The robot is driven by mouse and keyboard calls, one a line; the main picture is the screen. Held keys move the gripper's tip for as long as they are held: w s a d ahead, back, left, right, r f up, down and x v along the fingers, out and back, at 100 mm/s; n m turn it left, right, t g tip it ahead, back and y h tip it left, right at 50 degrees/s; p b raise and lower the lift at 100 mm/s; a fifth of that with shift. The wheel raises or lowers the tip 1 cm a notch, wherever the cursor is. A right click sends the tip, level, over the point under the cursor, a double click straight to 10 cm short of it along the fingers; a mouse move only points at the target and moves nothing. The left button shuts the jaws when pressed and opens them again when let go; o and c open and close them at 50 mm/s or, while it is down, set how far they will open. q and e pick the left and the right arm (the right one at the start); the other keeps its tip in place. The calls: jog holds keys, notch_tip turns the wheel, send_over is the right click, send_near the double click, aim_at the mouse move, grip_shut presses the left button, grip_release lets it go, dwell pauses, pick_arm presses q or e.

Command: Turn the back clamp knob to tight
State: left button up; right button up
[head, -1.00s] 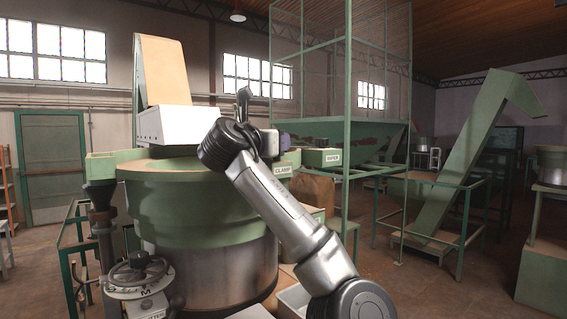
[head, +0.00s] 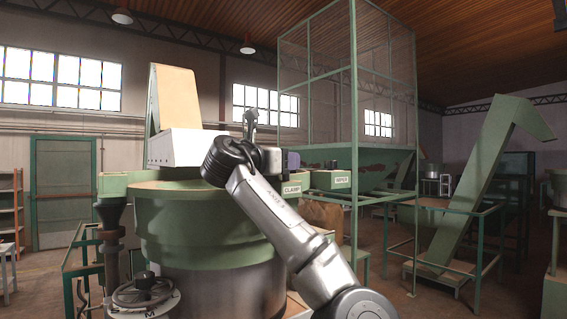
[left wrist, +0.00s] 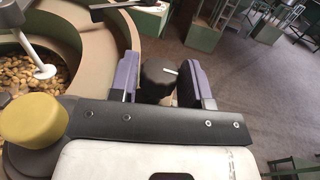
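In the left wrist view a black round knob (left wrist: 158,78) with a short white mark on its top sits between the two purple fingers of my left gripper (left wrist: 159,84). In the head view my left gripper (head: 283,160) is at the right side of the green bowl feeder, just above the CLAMP label (head: 292,188). The knob is hidden there behind the gripper. My right gripper is in neither view.
The green bowl feeder (head: 190,222) fills the left middle. Its nuts (left wrist: 25,75) show in the wrist view, beside a yellow cap (left wrist: 33,120). A handwheel (head: 145,290) stands at the front left. A second label box (head: 330,180) and a caged hopper (head: 385,165) stand behind.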

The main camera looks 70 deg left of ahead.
pick_arm(q)
jog(key=o, duration=0.3)
jog(key=shift+b+v, duration=1.85)
jog(key=shift+v, duration=5.05)
